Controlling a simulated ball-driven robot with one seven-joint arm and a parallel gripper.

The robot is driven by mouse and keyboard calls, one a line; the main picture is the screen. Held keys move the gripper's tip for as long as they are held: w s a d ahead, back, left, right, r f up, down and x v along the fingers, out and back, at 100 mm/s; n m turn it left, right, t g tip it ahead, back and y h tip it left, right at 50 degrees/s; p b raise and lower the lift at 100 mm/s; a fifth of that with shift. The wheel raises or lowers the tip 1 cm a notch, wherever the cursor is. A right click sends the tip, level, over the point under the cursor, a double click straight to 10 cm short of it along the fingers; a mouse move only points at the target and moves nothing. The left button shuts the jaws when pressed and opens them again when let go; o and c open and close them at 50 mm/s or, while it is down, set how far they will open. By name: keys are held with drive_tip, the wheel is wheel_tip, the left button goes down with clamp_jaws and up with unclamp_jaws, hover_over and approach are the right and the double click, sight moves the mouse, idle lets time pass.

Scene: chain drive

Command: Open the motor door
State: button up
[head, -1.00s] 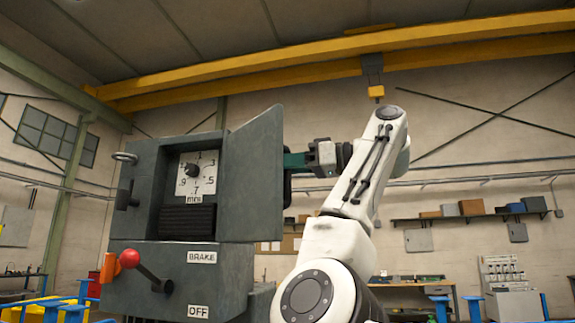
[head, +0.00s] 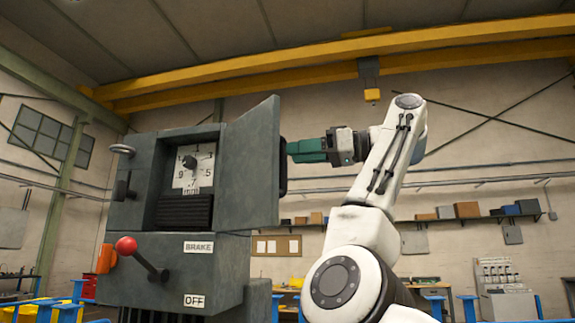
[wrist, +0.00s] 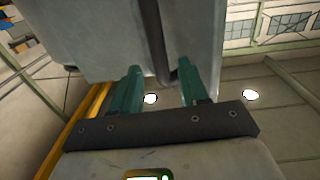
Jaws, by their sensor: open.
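The motor door (head: 250,165) is a dark grey panel on the right side of the grey motor cabinet (head: 140,200). It stands swung outward, leaving the dial compartment uncovered. A dark handle (head: 283,166) shows at the door's right edge, on its outer face. My gripper (head: 290,150) has green fingers and is beside that edge, to the right of the handle. In the wrist view the door (wrist: 110,35) fills the top, and the dark handle (wrist: 155,40) runs down between the open fingers (wrist: 160,70). I cannot tell whether they touch it.
A dial (head: 193,166) sits in the open compartment. Below it, a red-knobbed lever (head: 127,246) sticks out of the cabinet front beside BRAKE and OFF labels. Shelves and a bench stand far behind on the right.

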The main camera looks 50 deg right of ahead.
drive_tip(key=b+v, duration=0.3)
drive_tip(key=v, duration=0.3)
drive_tip(key=shift+s, duration=0.15)
drive_tip(key=shift+d+f, duration=0.1)
idle(0.3)
